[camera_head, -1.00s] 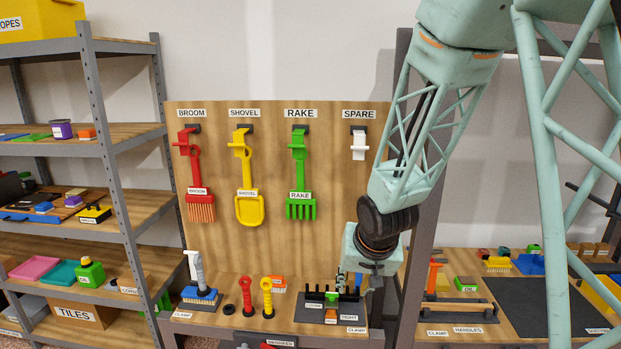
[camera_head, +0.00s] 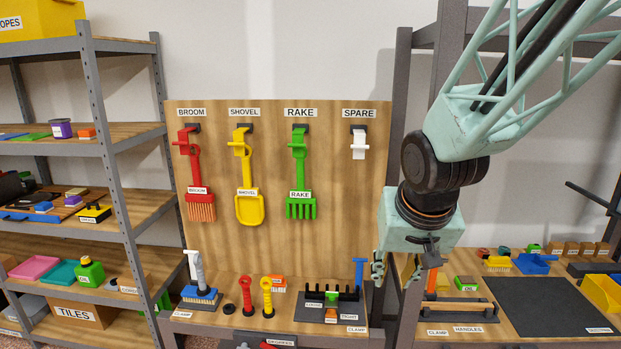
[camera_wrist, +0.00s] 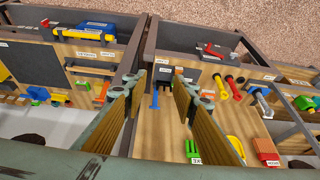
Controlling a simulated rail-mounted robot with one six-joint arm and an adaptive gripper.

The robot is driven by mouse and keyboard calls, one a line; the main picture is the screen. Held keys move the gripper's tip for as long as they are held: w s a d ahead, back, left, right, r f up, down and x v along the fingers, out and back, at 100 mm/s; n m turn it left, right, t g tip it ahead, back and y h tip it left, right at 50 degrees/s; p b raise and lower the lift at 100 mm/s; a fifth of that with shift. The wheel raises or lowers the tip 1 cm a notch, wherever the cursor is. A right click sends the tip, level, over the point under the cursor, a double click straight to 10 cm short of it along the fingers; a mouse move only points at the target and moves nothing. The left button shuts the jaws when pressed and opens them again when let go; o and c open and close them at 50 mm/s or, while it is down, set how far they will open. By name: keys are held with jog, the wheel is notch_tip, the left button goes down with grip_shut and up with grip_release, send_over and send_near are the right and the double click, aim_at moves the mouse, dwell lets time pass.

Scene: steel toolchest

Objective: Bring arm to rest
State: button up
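My arm (camera_head: 470,125) reaches down from the upper right in the head view. My gripper (camera_head: 396,272) hangs below the wrist, in front of the right edge of the wooden tool board and the gap between the two benches. In the wrist view my gripper (camera_wrist: 162,86) has its two fingers well apart with nothing held between them. A blue upright handle (camera_head: 358,274) stands on the bench left of the gripper; in the wrist view it shows between the fingers, farther off.
The tool board (camera_head: 275,170) holds a red broom (camera_head: 198,180), yellow shovel (camera_head: 246,180) and green rake (camera_head: 299,180). A clamp rack (camera_head: 325,299) sits on the bench below. A grey post (camera_head: 400,110) stands close by the arm. A black mat (camera_head: 540,308) on the right bench is clear.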

jog(key=s+d+r, duration=0.1)
jog(key=s+r, duration=0.2)
jog(key=s, duration=0.7)
jog(key=s+d+r, duration=0.1)
jog(key=s+r, duration=0.2)
jog(key=s, duration=0.7)
jog(key=s+d+r+n+g, duration=0.1)
jog(key=s+r, duration=0.3)
jog(key=s, duration=0.6)
jog(key=shift+s+d+b, duration=0.2)
jog(key=shift+s+b, duration=0.05)
jog(key=shift+b, duration=0.05)
jog(key=shift+w, duration=0.15)
jog(key=shift+c, duration=0.7)
dwell(1.1)
